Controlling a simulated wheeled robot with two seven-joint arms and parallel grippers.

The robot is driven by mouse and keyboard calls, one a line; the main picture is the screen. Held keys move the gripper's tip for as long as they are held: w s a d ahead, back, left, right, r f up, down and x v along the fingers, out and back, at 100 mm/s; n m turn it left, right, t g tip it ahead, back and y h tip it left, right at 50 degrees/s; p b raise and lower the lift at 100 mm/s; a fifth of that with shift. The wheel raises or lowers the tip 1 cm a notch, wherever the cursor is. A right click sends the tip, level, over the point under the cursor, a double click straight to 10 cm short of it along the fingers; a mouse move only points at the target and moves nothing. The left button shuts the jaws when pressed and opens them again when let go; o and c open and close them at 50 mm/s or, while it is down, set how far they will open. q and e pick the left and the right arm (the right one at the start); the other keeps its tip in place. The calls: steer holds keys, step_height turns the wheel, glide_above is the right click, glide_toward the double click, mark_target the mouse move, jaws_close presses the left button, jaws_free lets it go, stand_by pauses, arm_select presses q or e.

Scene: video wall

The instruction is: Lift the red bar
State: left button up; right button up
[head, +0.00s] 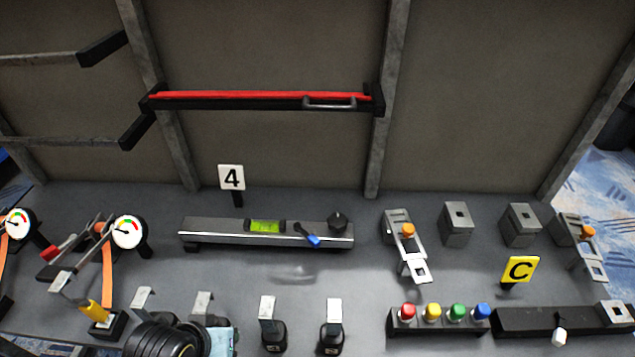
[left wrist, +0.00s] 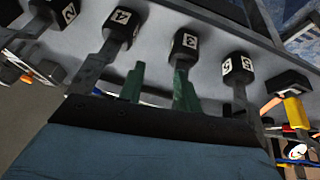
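The red bar (head: 262,97) runs horizontally along a black rail with black end blocks, mounted between two grey posts at the back. A grey handle (head: 330,103) sits on the right half of the rail. The bar looks level. In the left wrist view my left gripper (left wrist: 158,82) shows two green fingers that stand apart with nothing between them. I cannot make out these fingers in the head view. The red bar does not show in the left wrist view. My right gripper is in neither view.
Numbered black blocks (left wrist: 120,22) surround my left fingers in the wrist view.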

arm_select(q)
step_height(320, 180, up, 4)
steer(key=n+t+h, duration=0.5)
steer(key=n+t, duration=0.4)
steer(key=n, duration=0.5)
glide_toward(329, 109)
steer(key=x, duration=1)
steer(key=shift+w+d+f, duration=0.1)
steer(key=shift+w+d, duration=0.05)
steer(key=shift+w, duration=0.2)
steer(key=shift+c, duration=0.4)
jaws_close()
